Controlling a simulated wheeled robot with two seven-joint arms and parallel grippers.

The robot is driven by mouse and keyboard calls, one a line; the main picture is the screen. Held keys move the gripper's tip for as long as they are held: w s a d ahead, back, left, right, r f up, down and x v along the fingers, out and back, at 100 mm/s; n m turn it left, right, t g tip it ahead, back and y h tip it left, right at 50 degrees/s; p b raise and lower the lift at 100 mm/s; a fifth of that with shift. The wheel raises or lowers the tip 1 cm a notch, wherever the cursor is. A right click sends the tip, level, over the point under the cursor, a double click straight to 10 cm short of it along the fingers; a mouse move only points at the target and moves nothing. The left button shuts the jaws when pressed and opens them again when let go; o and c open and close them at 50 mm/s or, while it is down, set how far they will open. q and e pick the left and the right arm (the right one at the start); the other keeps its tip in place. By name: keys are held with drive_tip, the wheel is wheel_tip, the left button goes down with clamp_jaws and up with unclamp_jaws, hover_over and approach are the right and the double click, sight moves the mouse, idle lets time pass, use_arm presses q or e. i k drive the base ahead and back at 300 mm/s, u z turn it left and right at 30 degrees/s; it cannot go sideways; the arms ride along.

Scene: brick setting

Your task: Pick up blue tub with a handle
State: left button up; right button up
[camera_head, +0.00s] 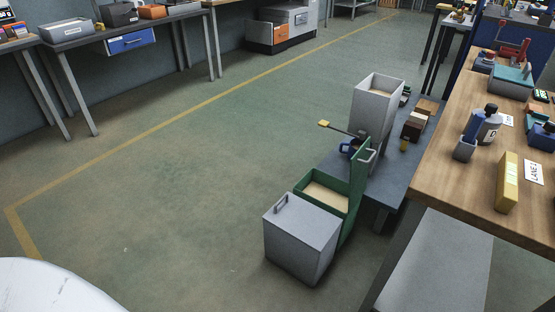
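A small dark blue container (347,149) sits near the left end of the low grey bench, between the green open box and the tall grey bin. It is partly hidden, and I cannot tell for certain whether it is the tub or whether it has a handle. Another blue item (542,137) stands at the right edge on the wooden table and is cut off by the frame. Neither of my grippers is in view.
The low grey bench (333,172) also bears a tall grey bin (376,115). A green box (357,185) and a grey lidded box (299,237) stand in front. Floor at left is clear.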

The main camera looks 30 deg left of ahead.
sight(355, 144)
drive_tip(key=u, duration=0.35)
drive_tip(key=i, duration=1)
